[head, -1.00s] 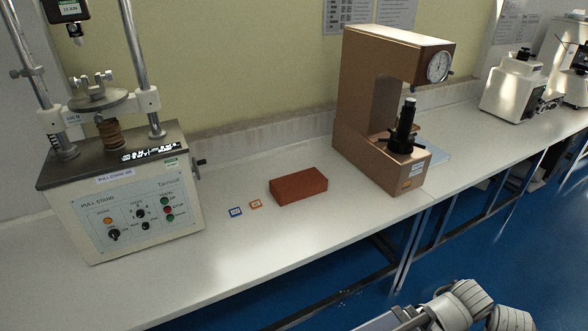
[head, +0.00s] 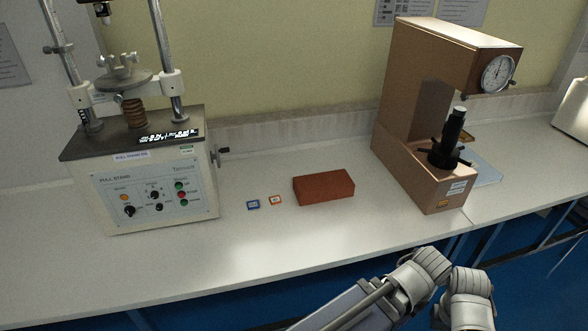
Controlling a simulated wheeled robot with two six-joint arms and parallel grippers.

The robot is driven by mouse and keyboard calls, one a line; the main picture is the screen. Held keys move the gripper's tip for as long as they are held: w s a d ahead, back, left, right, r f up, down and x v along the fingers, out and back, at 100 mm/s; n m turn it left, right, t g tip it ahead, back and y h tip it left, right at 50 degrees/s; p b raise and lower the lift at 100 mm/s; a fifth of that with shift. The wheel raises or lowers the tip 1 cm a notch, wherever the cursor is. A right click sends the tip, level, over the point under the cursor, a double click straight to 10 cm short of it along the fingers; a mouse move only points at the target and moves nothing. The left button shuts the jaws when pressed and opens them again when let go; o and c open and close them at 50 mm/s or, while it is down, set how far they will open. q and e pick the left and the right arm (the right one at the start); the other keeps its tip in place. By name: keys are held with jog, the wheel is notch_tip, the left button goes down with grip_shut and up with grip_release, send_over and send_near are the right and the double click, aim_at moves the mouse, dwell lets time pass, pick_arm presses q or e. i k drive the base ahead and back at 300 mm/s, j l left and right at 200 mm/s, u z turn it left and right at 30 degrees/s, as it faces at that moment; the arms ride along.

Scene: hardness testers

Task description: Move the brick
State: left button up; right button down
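A red-brown brick (head: 324,187) lies flat on the white bench (head: 300,240), between the pull stand and the hardness tester. Its top and front faces show and nothing covers it. Part of one of my arms shows at the bottom right, below and in front of the bench edge, apart from the brick. Neither gripper's fingers can be made out in the head view.
A pull stand (head: 150,190) with metal posts stands on the left. A brown hardness tester (head: 405,95) with a dial stands to the right. A small blue-edged tag (head: 253,205) and an orange-edged tag (head: 275,200) lie left of the brick. Bench in front is clear.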

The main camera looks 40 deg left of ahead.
aim_at(336, 185)
jog(key=i+u, duration=0.15)
jog(key=u, duration=0.3)
jog(key=i+u, duration=0.15)
jog(key=u, duration=0.25)
jog(key=i+l+u, duration=0.1)
jog(key=u, duration=0.35)
jog(key=i+l+u, duration=0.15)
jog(key=u, duration=0.25)
jog(key=i+l+u, duration=0.25)
jog(key=u, duration=0.3)
